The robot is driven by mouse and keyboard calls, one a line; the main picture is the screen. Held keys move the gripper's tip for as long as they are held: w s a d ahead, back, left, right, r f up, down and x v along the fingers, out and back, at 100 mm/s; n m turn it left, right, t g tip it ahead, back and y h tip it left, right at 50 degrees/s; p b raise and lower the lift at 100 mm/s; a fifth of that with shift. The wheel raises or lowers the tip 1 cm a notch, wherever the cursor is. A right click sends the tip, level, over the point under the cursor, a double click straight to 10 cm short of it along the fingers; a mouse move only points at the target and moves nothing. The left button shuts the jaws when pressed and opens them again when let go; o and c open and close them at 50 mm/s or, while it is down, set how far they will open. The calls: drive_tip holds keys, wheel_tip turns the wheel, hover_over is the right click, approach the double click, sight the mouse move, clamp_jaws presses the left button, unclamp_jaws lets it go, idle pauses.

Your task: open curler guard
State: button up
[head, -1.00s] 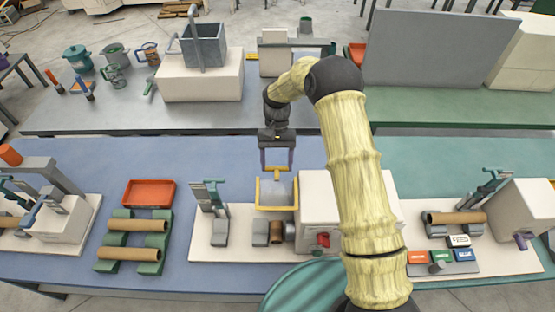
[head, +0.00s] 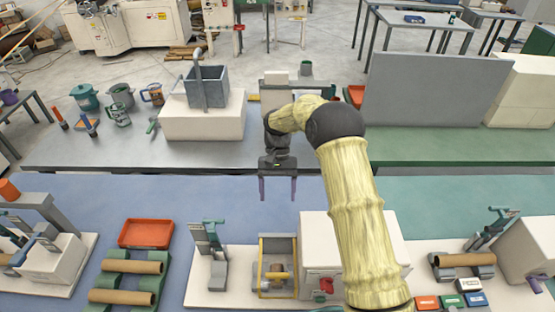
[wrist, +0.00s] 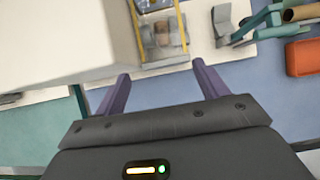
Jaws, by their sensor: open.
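The curler guard (head: 261,262) is a see-through cover with a yellow frame. In the head view it appears lowered around the winding roller (head: 279,277), which shows through it. The wrist view also shows the guard (wrist: 183,28) with its yellow side bars at the top. My gripper (head: 277,200) is open and empty, with its two purple fingers pointing down. It is behind and above the guard, apart from it. In the wrist view the fingers of my gripper (wrist: 160,85) stand clear of the guard with nothing between them.
A white machine housing (head: 318,240) stands right beside the guard. A green and grey stand (head: 212,255) is to its left. Further left are a red tray (head: 147,233) and brown tubes (head: 132,267) on green holders. The blue table behind the guard is mostly clear.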

drive_tip(key=b+v, duration=0.2)
drive_tip(key=v, duration=1.1)
drive_tip(key=shift+w+d, duration=0.1)
idle(0.3)
drive_tip(key=s+d+f+t+b, duration=0.1)
drive_tip(key=s+d+f+t, duration=0.1)
drive_tip(key=s+d, duration=0.4)
drive_tip(key=s+d+f+t+b, duration=0.1)
drive_tip(key=s+d+f+t, duration=0.1)
drive_tip(key=s+d, duration=0.4)
drive_tip(key=s+d+f+t+b, duration=0.1)
drive_tip(key=s+d+t, duration=0.3)
drive_tip(key=s, duration=0.9)
drive_tip(key=shift+s+d+f+m+t+b, duration=0.2)
drive_tip(key=shift+d+f, duration=0.1)
drive_tip(key=shift+d, duration=0.35)
drive_tip(key=shift+s+d+f+m+t+b, duration=0.15)
drive_tip(key=shift+d+f, duration=0.2)
drive_tip(key=shift+d, duration=0.25)
drive_tip(key=shift+w, duration=0.2)
clamp_jaws()
drive_tip(key=shift+w+a, duration=0.1)
drive_tip(key=shift+a, duration=0.05)
